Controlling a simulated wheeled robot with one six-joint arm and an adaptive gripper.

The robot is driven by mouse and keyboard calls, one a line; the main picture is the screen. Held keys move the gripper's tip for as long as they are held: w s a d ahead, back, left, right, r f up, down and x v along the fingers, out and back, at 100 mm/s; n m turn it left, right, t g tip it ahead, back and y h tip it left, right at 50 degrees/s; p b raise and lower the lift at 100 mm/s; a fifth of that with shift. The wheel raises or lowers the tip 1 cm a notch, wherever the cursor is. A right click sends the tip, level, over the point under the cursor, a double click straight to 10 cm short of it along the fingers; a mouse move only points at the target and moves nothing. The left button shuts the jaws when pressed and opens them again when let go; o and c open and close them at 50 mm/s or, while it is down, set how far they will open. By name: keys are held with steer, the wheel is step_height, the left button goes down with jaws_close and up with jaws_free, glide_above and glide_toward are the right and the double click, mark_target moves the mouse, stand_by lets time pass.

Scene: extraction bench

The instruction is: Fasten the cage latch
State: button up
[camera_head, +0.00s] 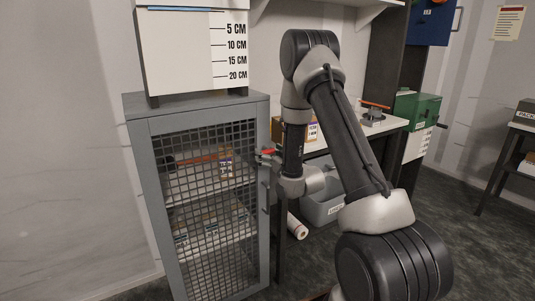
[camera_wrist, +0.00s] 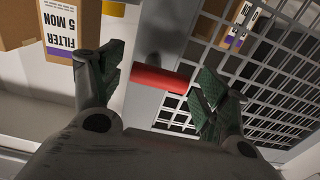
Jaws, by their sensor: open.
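The grey cage (camera_head: 197,103) stands left of centre in the head view, its mesh door (camera_head: 205,200) looking shut in its frame. A red latch handle (camera_head: 269,152) sticks out sideways at the upper right of the door. In the wrist view the red latch handle (camera_wrist: 160,80) lies between my two fingers, with its right end close to the right finger. My gripper (camera_wrist: 160,66) is open around it, and there is a gap on the left finger's side. In the head view my gripper (camera_head: 266,159) is small and partly merges with the cage's edge.
A cardboard filter box (camera_wrist: 25,22) stands beside the cage at the left of the wrist view. A white box with a centimetre scale (camera_head: 190,50) sits on the cage. A grey bin (camera_head: 322,208) and a paper roll (camera_head: 297,226) lie below the bench (camera_head: 385,125).

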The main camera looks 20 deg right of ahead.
steer(key=shift+w, duration=0.7)
steer(key=c, duration=1)
steer(key=shift+a, duration=0.1)
steer(key=shift+c, duration=0.2)
